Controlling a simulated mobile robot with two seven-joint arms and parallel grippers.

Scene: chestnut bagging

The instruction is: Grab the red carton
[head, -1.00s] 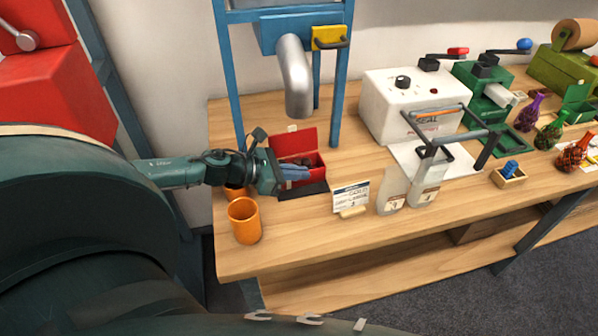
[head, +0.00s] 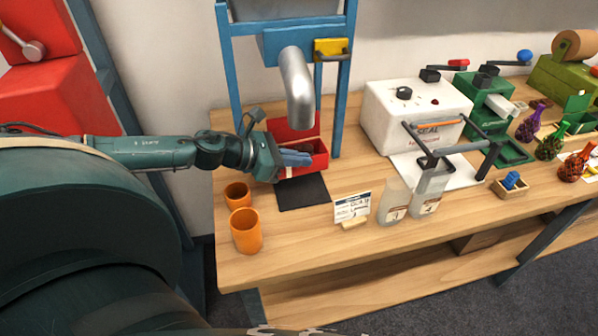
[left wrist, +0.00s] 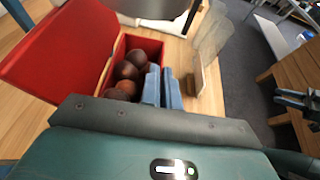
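The red carton (head: 318,158) is an open box with its lid raised, holding several brown chestnuts. It sits behind a dark mat (head: 303,193) on the bench, apparently raised a little. My left gripper (head: 296,158) is at its front, with blue fingers. In the left wrist view the fingers (left wrist: 162,88) are close together at the carton's near side wall (left wrist: 150,46), apparently with the wall between them; the contact itself is hidden. A dark shape at the right edge of the left wrist view appears to be my right gripper (left wrist: 296,98); its fingers are unclear.
A metal chute (head: 297,88) on a blue frame stands over the carton. Two orange cups (head: 246,232) (head: 237,196) stand front left. A label card (head: 351,207) and clear bags (head: 393,203) stand to the right, before a white sealer (head: 412,112).

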